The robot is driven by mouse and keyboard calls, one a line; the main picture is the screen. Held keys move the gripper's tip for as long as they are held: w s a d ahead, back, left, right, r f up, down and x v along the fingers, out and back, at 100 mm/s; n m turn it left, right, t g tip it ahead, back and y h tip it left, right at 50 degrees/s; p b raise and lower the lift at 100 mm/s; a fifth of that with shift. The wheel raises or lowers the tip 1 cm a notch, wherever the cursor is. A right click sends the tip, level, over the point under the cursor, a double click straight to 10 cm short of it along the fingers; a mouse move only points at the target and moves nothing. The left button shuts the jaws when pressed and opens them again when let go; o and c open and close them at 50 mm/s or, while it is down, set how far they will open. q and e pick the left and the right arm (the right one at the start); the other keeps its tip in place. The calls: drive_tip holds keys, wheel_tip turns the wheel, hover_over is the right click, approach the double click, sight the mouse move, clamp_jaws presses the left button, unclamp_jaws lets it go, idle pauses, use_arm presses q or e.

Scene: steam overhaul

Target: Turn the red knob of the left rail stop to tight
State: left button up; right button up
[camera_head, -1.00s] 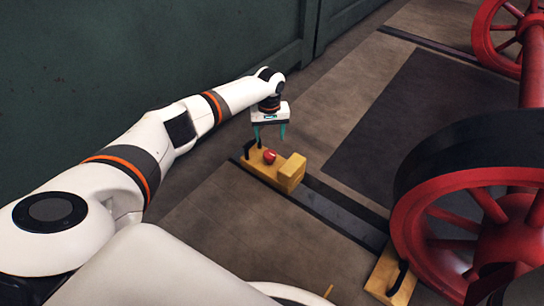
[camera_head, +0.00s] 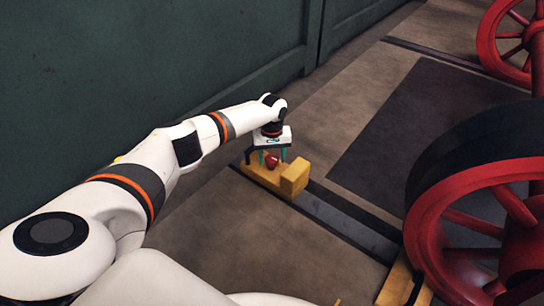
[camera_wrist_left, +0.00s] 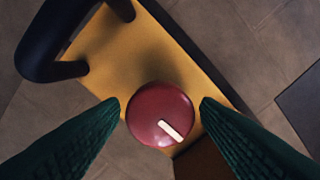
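The left rail stop (camera_head: 293,179) is a yellow block with a raised end, set on the dark rail in the head view. Its red knob (camera_head: 271,160) stands on the low part. My left gripper (camera_head: 271,157) points down over the stop with its fingers open on either side of the knob. In the left wrist view the knob (camera_wrist_left: 160,114) has a white mark toward its lower right. The green fingertips flank it with small gaps showing. A black handle (camera_wrist_left: 50,45) rises from the yellow plate (camera_wrist_left: 139,60). My right gripper is out of view.
The dark rail (camera_head: 340,220) runs from the stop toward the lower right, where a large red wheel (camera_head: 425,230) stands. Another yellow block (camera_head: 398,283) sits by that wheel. A dark green wall (camera_head: 130,75) is behind my left arm.

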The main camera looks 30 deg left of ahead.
use_arm(q)
drive_tip(key=c, duration=0.8)
drive_tip(key=shift+o, duration=0.2)
drive_tip(key=m+p, duration=0.1)
drive_tip(key=p, duration=0.1)
drive_tip(key=m+p, duration=0.1)
drive_tip(key=p, duration=0.2)
drive_tip(key=shift+d+r+m, duration=0.15)
drive_tip(key=shift+r+m, duration=0.05)
drive_tip(key=shift+m, duration=0.1)
drive_tip(key=shift+s+m+p, duration=0.1)
drive_tip(key=shift+m+p, duration=0.3)
drive_tip(key=shift+f+m, duration=0.25)
drive_tip(key=shift+m, duration=0.65)
drive_tip(key=m, duration=0.5)
drive_tip(key=shift+m, duration=0.3)
drive_tip(key=m, duration=0.3)
drive_tip(key=shift+m, duration=2.1)
